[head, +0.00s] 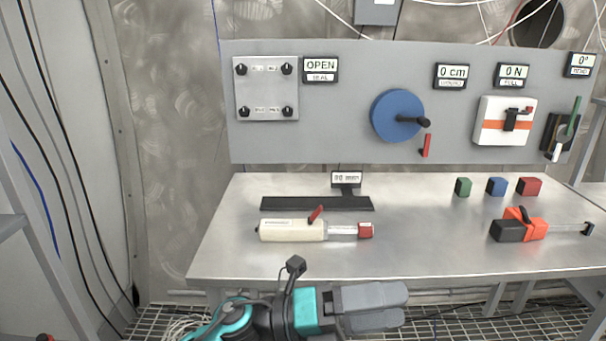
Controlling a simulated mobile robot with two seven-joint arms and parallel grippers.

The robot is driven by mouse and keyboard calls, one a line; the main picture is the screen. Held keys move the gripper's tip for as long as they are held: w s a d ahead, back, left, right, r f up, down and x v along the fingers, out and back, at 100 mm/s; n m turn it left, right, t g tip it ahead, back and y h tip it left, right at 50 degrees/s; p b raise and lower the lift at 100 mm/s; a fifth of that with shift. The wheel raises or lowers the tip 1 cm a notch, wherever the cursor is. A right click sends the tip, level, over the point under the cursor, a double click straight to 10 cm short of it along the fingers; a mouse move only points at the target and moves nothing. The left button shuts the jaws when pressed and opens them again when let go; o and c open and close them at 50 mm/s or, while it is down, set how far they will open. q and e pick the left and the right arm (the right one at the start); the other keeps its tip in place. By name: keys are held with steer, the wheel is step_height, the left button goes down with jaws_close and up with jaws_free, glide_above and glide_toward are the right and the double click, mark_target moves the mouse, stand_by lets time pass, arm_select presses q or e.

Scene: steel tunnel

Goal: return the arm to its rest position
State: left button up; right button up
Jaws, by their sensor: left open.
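My left arm comes in from the bottom left, with teal and black links. My left gripper (385,307) is in front of the table's front edge, lower in the picture than the tabletop. Its two grey fingers point right with a narrow gap between them. It is open, nothing shows between the fingers, and it touches nothing that I can see. My right gripper is not in view.
The steel table (420,240) holds a cream cylinder tool (290,230), an orange and black tool (520,229), a black bar (315,203) and green, blue and red blocks (497,186). A grey panel (340,110) stands behind. Grating floor (460,330) lies below.

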arm_select(q)
steer(key=w+a+f+n+t+y, duration=0.3)
steer(key=a+f+n+t+y, duration=0.45)
steer(key=n, duration=0.65)
steer(key=w+a+f+n+t+y, duration=0.2)
steer(key=a+f+n+t+y, duration=0.25)
steer(key=a+n+t, duration=0.7)
steer(key=s+a+f+n+g+y, duration=0.3)
steer(key=s+f+n, duration=0.3)
steer(key=f, duration=0.2)
steer(key=s+a+f+n+g+y, duration=0.3)
steer(key=s+a+f+n+g, duration=0.1)
steer(key=f, duration=0.5)
steer(key=s+a+n, duration=0.1)
steer(key=s+n, duration=0.1)
steer(key=shift+s+a+n+y, duration=0.3)
steer(key=shift+a+n, duration=0.05)
steer(key=shift+a, duration=0.05)
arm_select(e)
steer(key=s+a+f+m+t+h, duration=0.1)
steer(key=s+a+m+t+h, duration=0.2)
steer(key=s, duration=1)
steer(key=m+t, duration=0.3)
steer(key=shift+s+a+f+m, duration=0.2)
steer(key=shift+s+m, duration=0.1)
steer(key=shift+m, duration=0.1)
